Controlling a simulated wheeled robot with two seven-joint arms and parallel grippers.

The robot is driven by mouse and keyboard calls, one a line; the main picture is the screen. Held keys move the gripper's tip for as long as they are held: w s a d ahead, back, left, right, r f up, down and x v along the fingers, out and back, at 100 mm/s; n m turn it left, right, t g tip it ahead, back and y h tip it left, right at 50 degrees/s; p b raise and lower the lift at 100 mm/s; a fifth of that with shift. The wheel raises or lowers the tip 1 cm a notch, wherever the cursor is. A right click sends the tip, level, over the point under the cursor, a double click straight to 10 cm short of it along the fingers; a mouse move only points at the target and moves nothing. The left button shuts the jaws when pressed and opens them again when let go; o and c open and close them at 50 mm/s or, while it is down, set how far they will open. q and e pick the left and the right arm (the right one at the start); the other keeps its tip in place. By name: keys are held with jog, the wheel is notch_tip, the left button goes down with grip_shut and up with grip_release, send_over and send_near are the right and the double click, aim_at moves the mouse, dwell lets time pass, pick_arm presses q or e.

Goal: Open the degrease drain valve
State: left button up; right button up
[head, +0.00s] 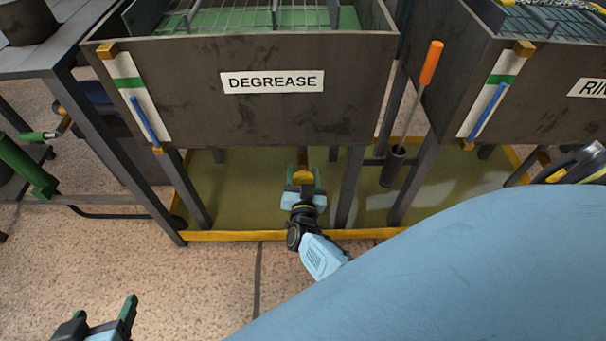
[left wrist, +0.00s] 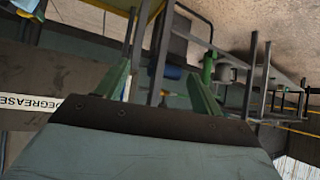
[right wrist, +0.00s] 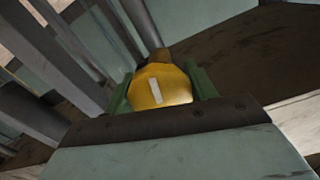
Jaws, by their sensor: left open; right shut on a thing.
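The degrease tank (head: 180,90) carries a white DEGREASE label (head: 272,82). Its drain valve (head: 303,174) is below the tank's front and looks brass-yellow. In the right wrist view the valve's yellow knob (right wrist: 162,86) has a white bar mark, tilted slightly from the picture's vertical. My right gripper (head: 303,181) is shut on this knob, with one green finger on each side (right wrist: 158,85). My left gripper (head: 98,316) is open and empty at the bottom left, well away from the tank. Its spread fingers also show in the left wrist view (left wrist: 160,78).
A second tank (head: 545,95) stands at right. An orange-handled tool (head: 431,62) stands in a dark holder between the tanks. Frame legs (head: 350,190) flank the valve. A yellow-edged tray (head: 250,236) lies beneath. A grey bench (head: 60,45) stands at left. The front floor is mostly clear.

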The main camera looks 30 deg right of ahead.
jog(key=o, duration=1)
pick_arm(q)
jog(key=s+a+f+g+y+p, duration=0.2)
jog(key=s+a+f+g+p, duration=0.1)
jog(key=s+f+g, duration=0.3)
jog(key=shift+s+a+f+g+p, duration=0.3)
jog(key=shift+s+a+f, duration=0.4)
jog(key=shift+s, duration=0.5)
pick_arm(e)
jog(key=v, duration=1.3)
jog(key=shift+s+a, duration=0.1)
jog(key=shift+s, duration=0.15)
